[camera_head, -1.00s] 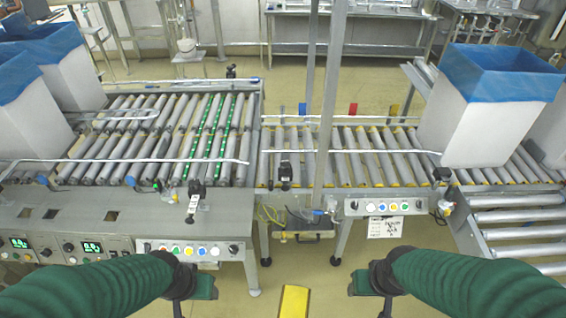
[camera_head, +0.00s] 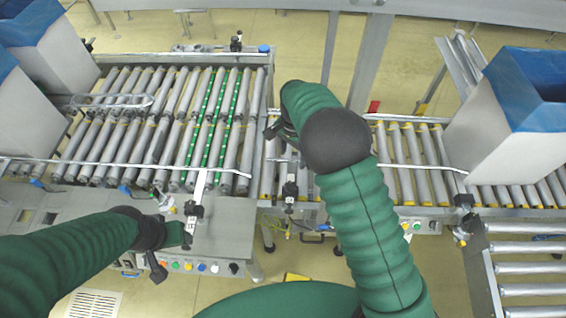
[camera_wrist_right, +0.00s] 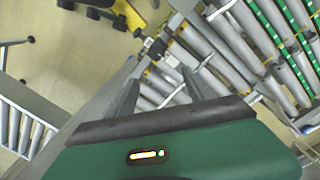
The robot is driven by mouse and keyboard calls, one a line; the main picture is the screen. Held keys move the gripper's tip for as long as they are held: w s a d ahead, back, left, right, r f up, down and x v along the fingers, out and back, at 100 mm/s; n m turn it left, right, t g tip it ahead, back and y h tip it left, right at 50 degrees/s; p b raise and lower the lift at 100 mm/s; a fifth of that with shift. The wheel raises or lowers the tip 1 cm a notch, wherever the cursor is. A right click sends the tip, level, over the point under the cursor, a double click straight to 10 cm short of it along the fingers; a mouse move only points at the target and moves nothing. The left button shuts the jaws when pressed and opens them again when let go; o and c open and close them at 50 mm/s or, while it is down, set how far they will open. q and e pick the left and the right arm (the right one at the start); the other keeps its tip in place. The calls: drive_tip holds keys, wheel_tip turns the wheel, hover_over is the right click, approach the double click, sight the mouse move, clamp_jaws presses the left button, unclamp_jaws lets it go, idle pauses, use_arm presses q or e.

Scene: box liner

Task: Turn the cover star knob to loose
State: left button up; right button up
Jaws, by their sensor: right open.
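Several small black knobs or clamps sit along the conveyor rails; I cannot tell which is the cover star knob. One black clamp (camera_head: 290,190) is on the near rail at the conveyor gap, another (camera_head: 193,208) is left of it, and one (camera_head: 236,43) is on the far rail. My right gripper (camera_head: 279,131) is over the gap between conveyors, beyond the near clamp and mostly hidden by its arm. In the right wrist view its fingers (camera_wrist_right: 160,80) are apart and empty above rollers. My left gripper (camera_head: 172,250) hangs over the near control panel; its fingers show unclearly.
The left roller conveyor (camera_head: 150,125) has long metal guide rails. White boxes with blue liners stand at far left and on the right conveyor, where one box (camera_head: 510,130) is close to its rail. A steel post (camera_head: 362,65) rises behind the gap.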

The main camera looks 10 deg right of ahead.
drive_tip(key=p, duration=0.2)
hover_over(290, 185)
drive_tip(key=f, duration=1)
drive_tip(key=shift+s+a+f, duration=0.15)
drive_tip(key=shift+s+a, duration=0.1)
drive_tip(key=shift+a, duration=0.1)
drive_tip(key=f, duration=0.2)
drive_tip(key=d+f, duration=0.1)
drive_tip(key=f, duration=0.2)
drive_tip(key=shift+w, duration=0.15)
drive_tip(key=shift+s+d+f, duration=0.1)
drive_tip(key=shift+s+f, duration=0.1)
drive_tip(key=shift+a, duration=0.35)
drive_tip(key=shift+w+a, duration=0.15)
drive_tip(key=shift+a, duration=0.05)
drive_tip(key=c, duration=0.4)
drive_tip(key=shift+d, duration=0.3)
drive_tip(key=c, duration=0.7)
clamp_jaws()
use_arm(q)
drive_tip(key=s+r, duration=0.1)
drive_tip(key=s+a+r, duration=0.1)
drive_tip(key=r, duration=0.1)
drive_tip(key=shift+a, duration=0.1)
